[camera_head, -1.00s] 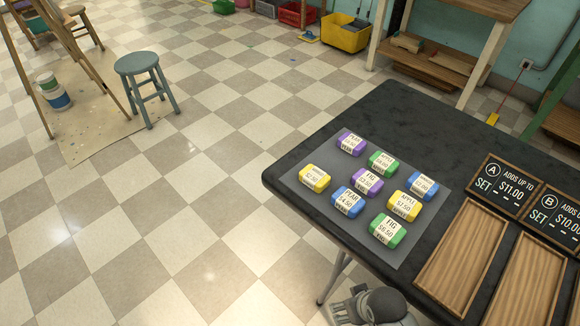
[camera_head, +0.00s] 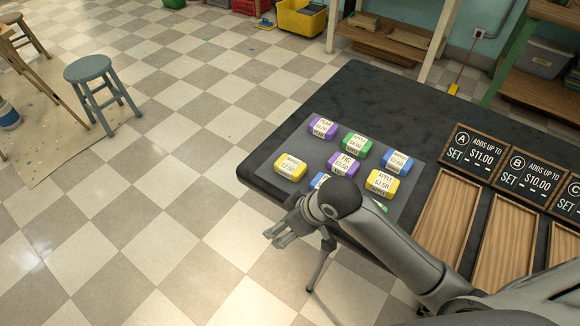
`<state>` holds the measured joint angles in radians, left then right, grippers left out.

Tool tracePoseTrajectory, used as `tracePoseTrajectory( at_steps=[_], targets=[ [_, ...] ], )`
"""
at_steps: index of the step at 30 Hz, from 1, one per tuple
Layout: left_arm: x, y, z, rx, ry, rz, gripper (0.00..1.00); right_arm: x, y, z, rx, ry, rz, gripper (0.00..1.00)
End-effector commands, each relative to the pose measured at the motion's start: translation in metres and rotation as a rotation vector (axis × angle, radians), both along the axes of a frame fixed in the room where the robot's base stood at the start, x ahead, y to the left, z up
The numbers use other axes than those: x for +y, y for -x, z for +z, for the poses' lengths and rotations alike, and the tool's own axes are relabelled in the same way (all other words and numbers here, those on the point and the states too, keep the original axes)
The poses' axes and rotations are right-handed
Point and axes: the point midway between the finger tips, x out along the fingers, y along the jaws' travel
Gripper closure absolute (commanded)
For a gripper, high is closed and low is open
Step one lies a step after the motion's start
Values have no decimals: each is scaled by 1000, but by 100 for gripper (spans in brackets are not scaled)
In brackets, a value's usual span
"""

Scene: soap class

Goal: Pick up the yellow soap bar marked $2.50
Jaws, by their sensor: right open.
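Two yellow soap bars lie on the grey mat (camera_head: 272,150). The left yellow bar (camera_head: 290,166) is at the mat's left corner, and its small label seems to read $2.50. The right yellow bar (camera_head: 382,183) is labelled APPLE; its price also looks like $2.50, but I cannot read it surely. My right gripper (camera_head: 276,238) is open and empty, pointing left beyond the table's near left edge, below the left yellow bar in the picture and apart from it. My right arm hides most of a blue bar and a green bar. My left gripper is not in view.
Purple (camera_head: 322,127), green (camera_head: 356,144) and blue (camera_head: 397,162) bars lie close around the yellow ones. Wooden trays (camera_head: 445,222) with price signs (camera_head: 475,152) stand at the right of the black table (camera_head: 385,98). The table's back part is clear.

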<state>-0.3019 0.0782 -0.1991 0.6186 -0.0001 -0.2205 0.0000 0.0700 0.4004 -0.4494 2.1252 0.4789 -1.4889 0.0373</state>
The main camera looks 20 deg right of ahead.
Motion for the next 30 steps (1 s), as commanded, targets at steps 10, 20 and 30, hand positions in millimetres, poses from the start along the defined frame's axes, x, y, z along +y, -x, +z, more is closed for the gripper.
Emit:
tracePoseTrajectory(
  at_steps=[10,20,30],
  targets=[
    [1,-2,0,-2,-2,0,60,-21,-79,45,-1,65,119,26],
    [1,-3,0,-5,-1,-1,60,-75,-136,103,27,109,75,26],
    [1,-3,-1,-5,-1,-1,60,-78,-150,86,39,108,58,26]
  ],
)
